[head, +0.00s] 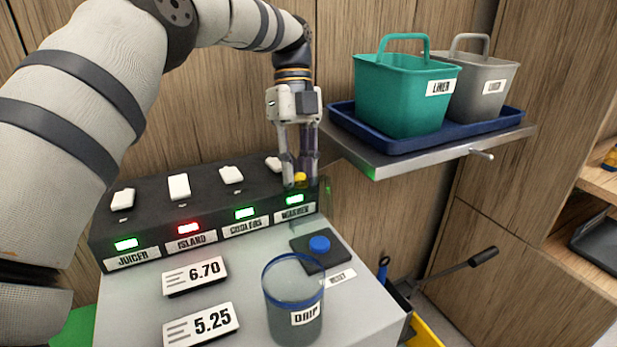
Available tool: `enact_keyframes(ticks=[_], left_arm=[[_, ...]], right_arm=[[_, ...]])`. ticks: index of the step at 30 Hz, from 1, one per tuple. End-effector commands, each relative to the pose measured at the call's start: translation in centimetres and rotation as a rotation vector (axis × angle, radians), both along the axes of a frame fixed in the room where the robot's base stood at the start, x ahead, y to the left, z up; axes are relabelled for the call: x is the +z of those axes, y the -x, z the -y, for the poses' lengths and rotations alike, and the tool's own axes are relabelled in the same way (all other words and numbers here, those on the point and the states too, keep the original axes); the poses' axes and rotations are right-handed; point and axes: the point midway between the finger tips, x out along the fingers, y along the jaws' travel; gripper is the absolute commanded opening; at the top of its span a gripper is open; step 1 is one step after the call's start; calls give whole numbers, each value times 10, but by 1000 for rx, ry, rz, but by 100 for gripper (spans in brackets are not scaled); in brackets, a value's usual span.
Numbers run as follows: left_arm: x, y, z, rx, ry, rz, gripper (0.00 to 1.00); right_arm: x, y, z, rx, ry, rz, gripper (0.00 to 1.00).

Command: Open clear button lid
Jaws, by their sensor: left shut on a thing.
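A blue button (320,244) sits on a dark square base on the grey counter. A faint see-through pane, seemingly the clear lid (326,197), stands up behind the button beside the panel's right end. The button's top shows uncovered. My left gripper (299,178) reaches down from above at the right end of the black panel. Its two fingers are shut on a small yellow piece (300,177), mostly hidden between them. I cannot tell for sure whether this piece is joined to the clear pane. My right gripper is not in view.
The black switch panel (150,225) has several white switches and lit labels. A clear blue-rimmed cup (294,310) marked DRIP stands in front of the button. Right of my gripper, a shelf holds a blue tray (345,122) with a green bin (395,95) and a grey bin (487,85).

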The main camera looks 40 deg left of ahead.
Motion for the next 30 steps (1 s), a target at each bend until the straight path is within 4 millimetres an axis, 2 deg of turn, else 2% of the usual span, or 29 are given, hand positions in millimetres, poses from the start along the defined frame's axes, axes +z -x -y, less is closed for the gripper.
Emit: enact_keyframes(ticks=[1, 10, 11, 13, 26, 30], left_arm=[[-7, -1, -1, 0, 10, -10, 0], [-3, 0, -2, -2, 16, -11, 0], [-3, 0, -2, -2, 16, -11, 26], [-3, 0, -2, -2, 16, -11, 42], [-1, 0, -1, -1, 15, -9, 42], [8, 3, 4, -5, -31, 20, 42]], right_arm=[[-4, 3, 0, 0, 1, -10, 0], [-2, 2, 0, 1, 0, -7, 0], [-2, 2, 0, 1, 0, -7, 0], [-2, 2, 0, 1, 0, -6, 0], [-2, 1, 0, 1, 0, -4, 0], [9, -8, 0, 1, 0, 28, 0]])
